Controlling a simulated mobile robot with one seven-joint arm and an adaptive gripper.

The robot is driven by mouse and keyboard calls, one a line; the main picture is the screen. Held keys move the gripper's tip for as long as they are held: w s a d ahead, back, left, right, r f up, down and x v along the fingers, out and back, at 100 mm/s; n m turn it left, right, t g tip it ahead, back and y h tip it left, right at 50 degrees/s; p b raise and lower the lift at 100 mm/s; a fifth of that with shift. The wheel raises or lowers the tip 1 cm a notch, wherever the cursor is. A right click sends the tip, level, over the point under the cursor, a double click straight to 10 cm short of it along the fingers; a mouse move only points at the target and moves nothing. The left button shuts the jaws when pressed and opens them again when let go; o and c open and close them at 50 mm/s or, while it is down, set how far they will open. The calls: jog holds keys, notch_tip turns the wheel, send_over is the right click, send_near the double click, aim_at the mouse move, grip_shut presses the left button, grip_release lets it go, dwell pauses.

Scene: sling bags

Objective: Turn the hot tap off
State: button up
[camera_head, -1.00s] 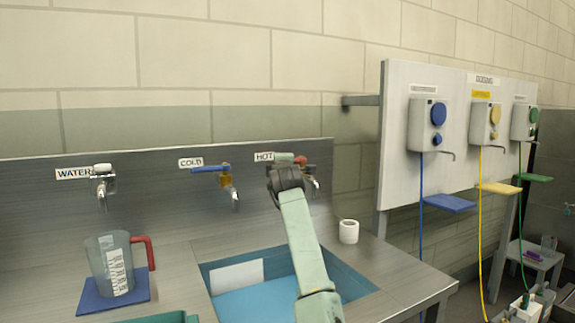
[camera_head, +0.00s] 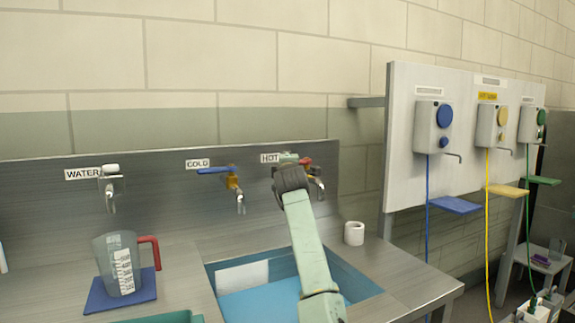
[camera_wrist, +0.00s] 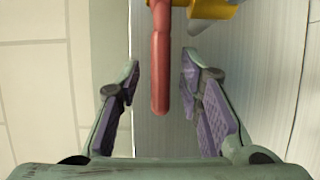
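The hot tap (camera_head: 319,186) is on the steel back panel beside the "HOT" label (camera_head: 270,158), partly hidden behind my arm. Its red lever (camera_head: 305,161) shows just above my wrist. In the wrist view the red lever (camera_wrist: 160,62) reaches down between the fingers of my gripper (camera_wrist: 160,72), with its yellow body (camera_wrist: 210,8) at the top edge. My gripper is open, with a gap on each side of the lever. In the head view my arm hides most of my gripper. Whether water runs from the hot tap cannot be told.
The blue-handled cold tap (camera_head: 234,182) and the water tap (camera_head: 109,187) are to the left. A blue sink (camera_head: 262,300) lies below. A measuring jug (camera_head: 118,263) stands on a blue mat (camera_head: 97,300). A white cup (camera_head: 354,233) stands right of the sink.

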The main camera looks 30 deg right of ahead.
jog(key=shift+a, duration=0.1)
jog(key=v, duration=1.2)
dwell(0.4)
